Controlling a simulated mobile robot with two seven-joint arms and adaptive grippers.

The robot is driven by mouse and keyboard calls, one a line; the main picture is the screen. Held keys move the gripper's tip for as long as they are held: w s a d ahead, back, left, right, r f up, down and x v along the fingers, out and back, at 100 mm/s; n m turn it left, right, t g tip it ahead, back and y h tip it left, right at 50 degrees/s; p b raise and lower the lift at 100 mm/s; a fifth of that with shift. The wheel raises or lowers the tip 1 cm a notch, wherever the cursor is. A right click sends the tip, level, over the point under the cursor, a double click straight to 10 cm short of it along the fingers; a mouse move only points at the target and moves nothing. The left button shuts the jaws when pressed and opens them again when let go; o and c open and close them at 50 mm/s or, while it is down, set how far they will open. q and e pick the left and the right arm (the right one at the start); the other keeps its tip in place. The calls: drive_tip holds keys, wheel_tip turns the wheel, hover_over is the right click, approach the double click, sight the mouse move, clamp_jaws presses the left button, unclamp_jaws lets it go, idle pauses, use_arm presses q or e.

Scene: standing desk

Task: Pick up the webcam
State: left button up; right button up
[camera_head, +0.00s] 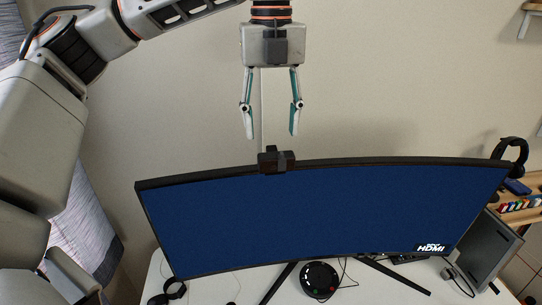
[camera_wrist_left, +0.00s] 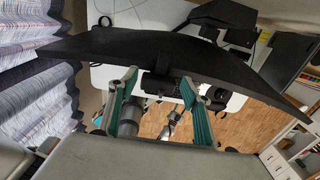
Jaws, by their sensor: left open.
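The webcam (camera_head: 275,160) is a small black box clipped on the top edge of the wide curved monitor (camera_head: 320,215), left of its middle. My left gripper (camera_head: 272,136) points down just above the webcam in the head view, its two fingers apart and nothing between them. In the left wrist view, the open fingers (camera_wrist_left: 158,78) reach toward the dark monitor (camera_wrist_left: 100,42). A dark shape between them there seems to be the webcam (camera_wrist_left: 160,84), but it blends with the black monitor. My right gripper is not in view.
The monitor stands on a white desk (camera_head: 230,290) with a round black device (camera_head: 320,279) and cables in front. Headphones (camera_head: 511,152) and a grey box (camera_head: 482,250) are at the right. A plain wall is behind; a curtain (camera_head: 85,235) hangs at the left.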

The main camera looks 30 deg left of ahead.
use_arm(q)
drive_tip(key=f, duration=0.6)
drive_tip(key=shift+d+f, duration=0.1)
drive_tip(key=shift+d, duration=0.1)
drive_tip(key=c, duration=1.3)
